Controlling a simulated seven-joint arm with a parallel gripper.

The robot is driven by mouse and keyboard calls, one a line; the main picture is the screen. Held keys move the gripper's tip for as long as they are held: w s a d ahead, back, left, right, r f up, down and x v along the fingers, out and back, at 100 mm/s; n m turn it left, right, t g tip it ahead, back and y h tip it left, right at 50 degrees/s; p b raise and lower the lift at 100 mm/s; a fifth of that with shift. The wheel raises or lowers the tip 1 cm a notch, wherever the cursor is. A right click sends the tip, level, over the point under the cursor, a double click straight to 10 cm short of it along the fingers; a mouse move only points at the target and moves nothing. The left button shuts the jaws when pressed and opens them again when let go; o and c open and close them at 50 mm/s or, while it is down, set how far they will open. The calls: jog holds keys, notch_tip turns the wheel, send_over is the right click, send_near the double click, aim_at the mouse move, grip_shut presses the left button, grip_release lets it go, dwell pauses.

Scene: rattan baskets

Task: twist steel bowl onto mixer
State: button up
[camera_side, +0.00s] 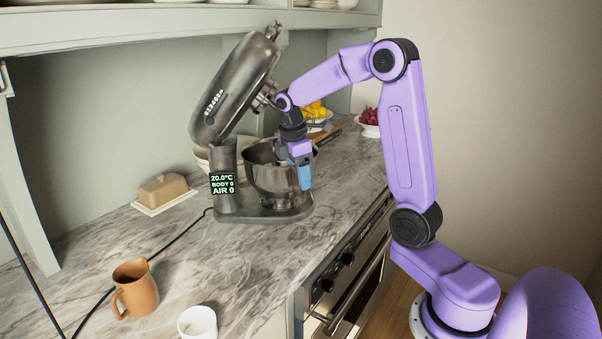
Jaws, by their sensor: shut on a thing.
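The dark grey stand mixer (224,158) stands on the marble counter with its head tilted up and back. The steel bowl (270,183) is upright on or just above the mixer's base (275,212), under the raised head. I cannot tell whether it is locked to the base. My gripper (303,176) is at the right side of the bowl, pointing down, with its blue fingers shut on the bowl's rim or wall. The gripper hides part of the bowl's right edge.
A butter dish (164,193), brown mug (135,289), white cup (197,322) and black cord (172,247) lie to the left and front. Fruit bowls (370,130) stand behind. An oven (350,275) is below the counter.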

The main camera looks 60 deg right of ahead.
dwell(0.4)
jog(key=shift+w+a+m, duration=0.4)
jog(key=shift+a+m, duration=0.1)
jog(key=shift+m, duration=0.1)
jog(key=shift+w+a+m, duration=0.4)
jog(key=shift+a+m, duration=0.1)
jog(key=shift+m, duration=0.1)
dwell(0.5)
jog(key=shift+w+a+m, duration=0.4)
jog(key=shift+w+m, duration=0.05)
jog(key=shift+m, duration=0.05)
jog(key=shift+w+a, duration=0.1)
dwell(0.3)
jog(key=shift+w+a+m+g, duration=0.3)
jog(key=shift+w+m, duration=0.1)
jog(key=shift+m, duration=0.2)
